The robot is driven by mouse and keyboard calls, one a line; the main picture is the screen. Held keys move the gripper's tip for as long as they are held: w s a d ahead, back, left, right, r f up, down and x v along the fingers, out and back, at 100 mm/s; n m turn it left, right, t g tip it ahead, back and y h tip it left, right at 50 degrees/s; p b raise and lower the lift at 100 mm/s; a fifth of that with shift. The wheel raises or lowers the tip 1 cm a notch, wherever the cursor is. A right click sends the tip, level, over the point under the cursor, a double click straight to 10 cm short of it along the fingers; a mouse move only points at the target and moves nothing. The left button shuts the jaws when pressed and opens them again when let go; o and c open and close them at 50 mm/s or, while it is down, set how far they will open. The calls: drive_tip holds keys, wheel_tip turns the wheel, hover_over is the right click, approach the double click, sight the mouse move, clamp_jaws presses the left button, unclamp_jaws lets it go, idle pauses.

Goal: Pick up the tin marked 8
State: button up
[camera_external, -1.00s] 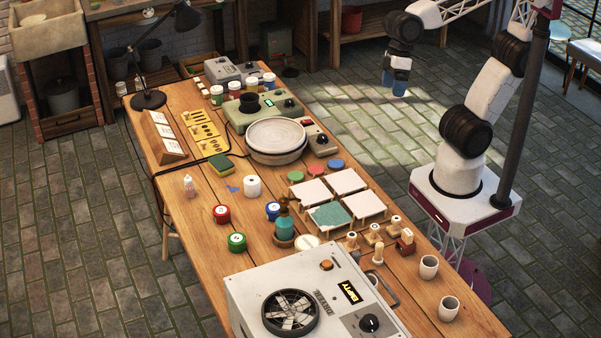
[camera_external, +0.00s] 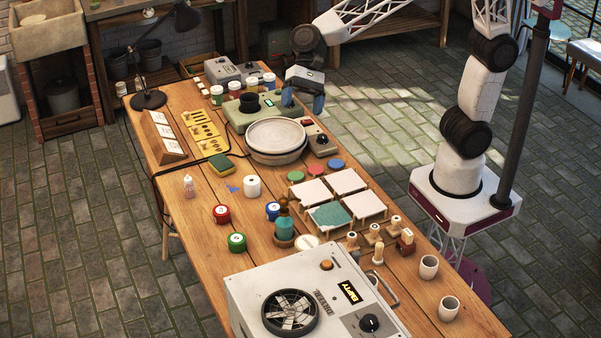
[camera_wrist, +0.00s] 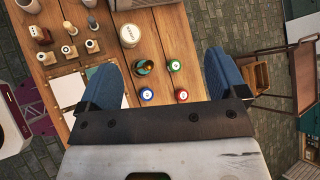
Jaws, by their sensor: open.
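In the wrist view the blue tin (camera_wrist: 146,94), red tin (camera_wrist: 182,95) and green tin (camera_wrist: 174,66) show between my fingers, well below. My gripper (camera_external: 303,101) is open and empty, raised near the table's far right side; its blue fingers (camera_wrist: 160,62) are wide apart in the wrist view.
A grey turntable (camera_external: 277,139) stands near my gripper. White and green tiles on a rack (camera_external: 345,182) lie right of the tins. A large grey machine with a fan (camera_external: 320,295) fills the near end. A sponge (camera_external: 220,167) and a white jar (camera_external: 252,186) stand left of centre.

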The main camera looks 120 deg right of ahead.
drive_tip(key=w+d+f+m+t+y, duration=0.1)
drive_tip(key=w+d+f+m+t, duration=0.2)
drive_tip(key=w, duration=0.5)
drive_tip(key=w+d+m, duration=0.2)
drive_tip(key=w+m, duration=0.3)
drive_tip(key=w, duration=0.2)
approach(239, 234)
drive_tip(key=shift+m+t, duration=0.4)
drive_tip(key=x, duration=0.4)
drive_tip(key=shift+s+a+f, duration=0.15)
drive_tip(key=shift+s+f, duration=0.1)
drive_tip(key=shift+f, duration=0.05)
drive_tip(key=shift+x, duration=1.3)
drive_tip(key=shift+x, duration=2.55)
drive_tip(key=shift+w+r, duration=0.1)
